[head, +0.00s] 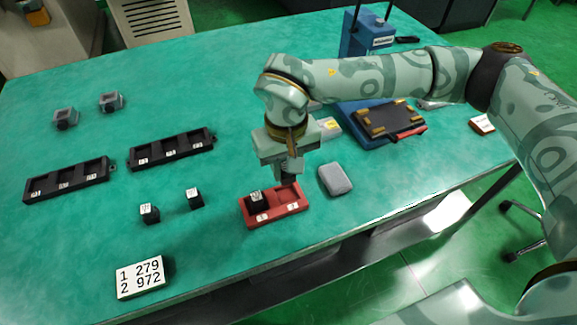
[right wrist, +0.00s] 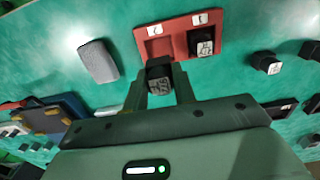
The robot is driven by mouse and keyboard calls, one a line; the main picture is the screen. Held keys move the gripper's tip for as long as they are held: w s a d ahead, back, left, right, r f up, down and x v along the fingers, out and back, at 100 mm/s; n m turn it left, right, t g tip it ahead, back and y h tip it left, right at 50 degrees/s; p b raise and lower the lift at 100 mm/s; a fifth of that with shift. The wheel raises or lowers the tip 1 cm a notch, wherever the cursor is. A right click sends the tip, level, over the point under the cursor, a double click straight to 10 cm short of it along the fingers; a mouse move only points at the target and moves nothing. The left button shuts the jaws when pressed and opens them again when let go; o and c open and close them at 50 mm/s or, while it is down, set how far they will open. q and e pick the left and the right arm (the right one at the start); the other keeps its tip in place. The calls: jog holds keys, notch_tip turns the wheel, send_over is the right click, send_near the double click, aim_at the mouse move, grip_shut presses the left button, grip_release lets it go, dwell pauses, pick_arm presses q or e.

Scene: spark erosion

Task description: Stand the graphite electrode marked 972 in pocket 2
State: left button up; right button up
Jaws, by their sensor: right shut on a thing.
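The red tray (head: 248,218) with two pockets lies near the front of the green table; it also shows in the right wrist view (right wrist: 180,28). One black electrode (head: 255,198) stands in its left pocket; in the right wrist view this electrode (right wrist: 203,46) is at the right. My right gripper (head: 289,181) is shut on another dark electrode (right wrist: 159,80), just over or at the back edge of the right pocket. That pocket (right wrist: 158,48) looks empty in the wrist view. The held block's marking is too blurred to read. My left gripper is not in view.
A card (head: 141,278) reads 1 279, 2 972. Two loose black electrodes (head: 149,214) (head: 195,198) stand left of the tray. Black racks (head: 66,181) (head: 171,150) lie behind them. A grey pad (head: 335,179) lies close right of the tray.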

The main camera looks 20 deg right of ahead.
jog(key=shift+f+b, duration=0.35)
jog(key=shift+f, duration=0.25)
notch_tip(320, 180, down, 4)
jog(key=b, duration=0.3)
jog(key=shift+f, duration=0.8)
jog(key=o, duration=1.1)
jog(key=shift+c, duration=0.2)
notch_tip(320, 180, up, 16)
jog(key=p, duration=0.4)
jog(key=shift+r+p, duration=0.15)
jog(key=shift+p, duration=0.2)
